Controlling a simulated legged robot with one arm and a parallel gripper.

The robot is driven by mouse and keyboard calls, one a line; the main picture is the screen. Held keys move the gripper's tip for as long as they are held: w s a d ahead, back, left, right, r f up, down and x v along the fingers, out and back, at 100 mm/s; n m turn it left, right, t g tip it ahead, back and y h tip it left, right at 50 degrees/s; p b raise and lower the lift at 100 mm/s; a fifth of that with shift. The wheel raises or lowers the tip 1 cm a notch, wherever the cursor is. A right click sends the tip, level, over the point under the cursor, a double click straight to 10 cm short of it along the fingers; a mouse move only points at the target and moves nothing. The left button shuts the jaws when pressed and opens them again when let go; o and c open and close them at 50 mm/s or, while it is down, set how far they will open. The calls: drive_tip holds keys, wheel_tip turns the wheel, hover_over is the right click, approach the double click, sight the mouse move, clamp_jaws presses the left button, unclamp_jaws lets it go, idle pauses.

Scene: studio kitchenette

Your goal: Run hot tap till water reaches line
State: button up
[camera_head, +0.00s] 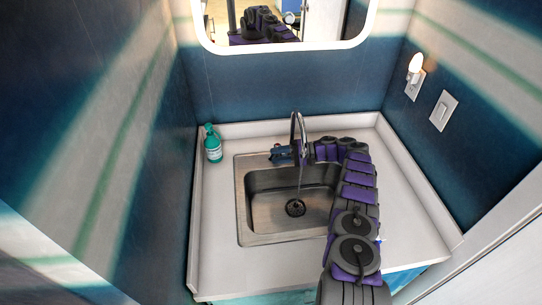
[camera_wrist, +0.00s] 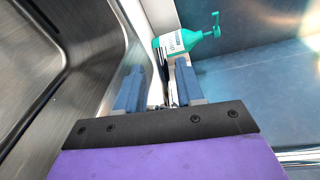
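The chrome tap (camera_head: 296,125) stands at the back edge of the steel sink (camera_head: 262,180). A thin streak like running water drops from its spout toward the drain (camera_head: 295,208). My arm reaches along the right side of the sink and bends left behind the basin. My gripper (camera_head: 277,154) is beside the tap's base, at its left. In the wrist view, my gripper's blue fingers (camera_wrist: 160,88) stand apart, with a thin dark and grey piece between them; I cannot tell whether it is a tap handle. No fill line or separate hot marking is visible.
A teal soap bottle (camera_head: 213,144) stands at the counter's back left; it also shows beyond the fingers in the wrist view (camera_wrist: 185,41). Walls enclose the back and sides, with a mirror (camera_head: 285,45) above.

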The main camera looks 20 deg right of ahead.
drive_tip(key=b+v, duration=0.1)
drive_tip(key=v, duration=0.2)
drive_tip(key=shift+d+f, duration=0.1)
drive_tip(key=shift+c, duration=0.4)
drive_tip(key=shift+c, duration=0.7)
drive_tip(key=shift+d+r+t, duration=0.25)
drive_tip(key=shift+d+t, duration=0.05)
drive_tip(key=shift+d, duration=0.05)
drive_tip(key=shift+c, duration=0.7)
drive_tip(key=d+t+p, duration=0.1)
drive_tip(key=p, duration=0.1)
drive_tip(key=s+d+r+m+t+p, duration=0.1)
drive_tip(key=d+p, duration=0.1)
drive_tip(key=s+d+h+p, duration=0.1)
drive_tip(key=d+p, duration=0.1)
drive_tip(key=shift+s+r+t, duration=0.15)
drive_tip(key=shift+r+t, duration=0.25)
clamp_jaws()
drive_tip(key=s+d+m+t+h+p, duration=0.1)
drive_tip(key=s+d+t+h+p, duration=0.15)
drive_tip(key=s+p, duration=0.35)
drive_tip(key=b+x, duration=0.1)
drive_tip(key=x, duration=1.2)
drive_tip(key=shift+s+a+r, duration=0.3)
drive_tip(key=shift+s+a, duration=0.05)
drive_tip(key=shift+a, duration=0.1)
